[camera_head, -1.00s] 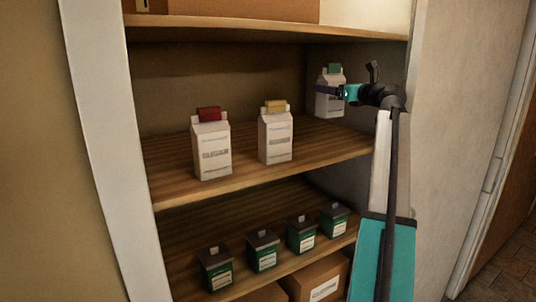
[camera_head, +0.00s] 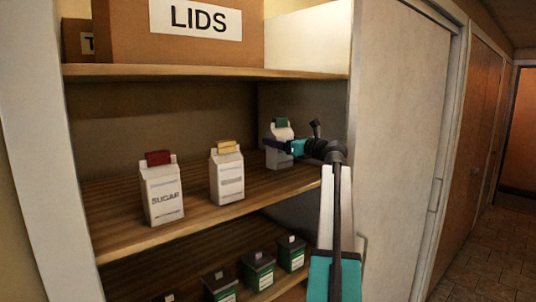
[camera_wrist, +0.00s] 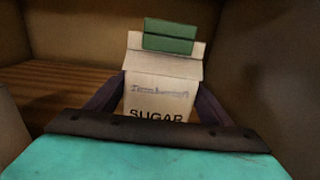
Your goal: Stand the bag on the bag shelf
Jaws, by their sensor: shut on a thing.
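A white sugar bag with a green clip (camera_head: 281,146) is at the right end of the middle shelf (camera_head: 120,232), in the head view. My gripper (camera_head: 284,148) is shut on it from the right front. In the wrist view the bag (camera_wrist: 158,90) shows between my two dark fingers, with "SUGAR" on its front and the green clip on top. It looks about upright. A red-clipped sugar bag (camera_head: 162,194) and a yellow-clipped bag (camera_head: 227,177) stand on the same shelf.
A box marked LIDS (camera_head: 195,48) sits on the upper shelf. Several green containers (camera_head: 258,272) stand on the lower shelf. The cupboard's right wall is close beside the held bag. Bare board lies between the yellow-clipped bag and the held bag.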

